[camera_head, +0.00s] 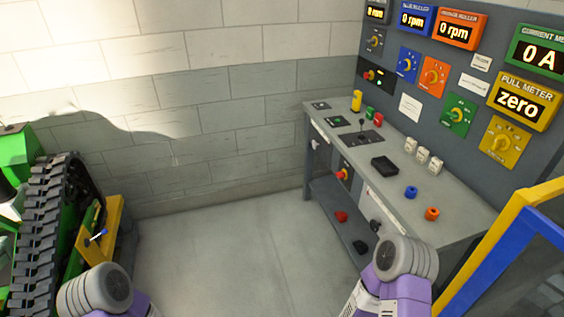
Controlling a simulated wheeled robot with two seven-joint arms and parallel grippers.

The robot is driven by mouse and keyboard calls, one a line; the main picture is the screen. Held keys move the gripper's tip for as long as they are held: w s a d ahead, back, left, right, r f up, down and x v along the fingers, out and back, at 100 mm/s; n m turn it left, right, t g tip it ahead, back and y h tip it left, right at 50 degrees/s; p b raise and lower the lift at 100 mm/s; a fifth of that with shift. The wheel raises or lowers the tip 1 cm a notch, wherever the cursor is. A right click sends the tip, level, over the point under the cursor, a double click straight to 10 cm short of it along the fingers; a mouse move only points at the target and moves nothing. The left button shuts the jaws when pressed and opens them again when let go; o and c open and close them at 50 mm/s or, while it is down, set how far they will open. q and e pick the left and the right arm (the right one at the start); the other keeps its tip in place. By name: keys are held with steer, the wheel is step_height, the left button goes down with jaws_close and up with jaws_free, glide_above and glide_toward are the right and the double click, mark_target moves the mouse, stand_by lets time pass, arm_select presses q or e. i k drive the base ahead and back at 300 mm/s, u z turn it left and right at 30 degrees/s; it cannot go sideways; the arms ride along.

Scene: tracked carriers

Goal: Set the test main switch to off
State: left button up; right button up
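A bench (405,178) with an upright control panel (390,110) stands at the right. A red knob on a yellow base (342,174) sits on the bench's front face. Another red-and-yellow rotary switch (369,76) is on the panel's lower left, on a black plate. The labels are too small to read, so I cannot tell which one is the test main switch or its setting. My purple arm links with grey round caps show at the bottom left and bottom right. Both grippers are out of view.
Panel displays read "0 rpm", "0 A" and "zero"; the yellow pull meter (523,100) is at the right. A tracked carrier (45,215) stands at the left. A blue and yellow frame (510,240) is at the lower right. The floor (220,245) between is clear.

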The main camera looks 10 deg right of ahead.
mark_target(340, 175)
steer(key=u, duration=0.45)
steer(key=i, duration=1.95)
steer(key=z, duration=0.95)
steer(key=i, duration=0.75)
steer(key=z, duration=0.55)
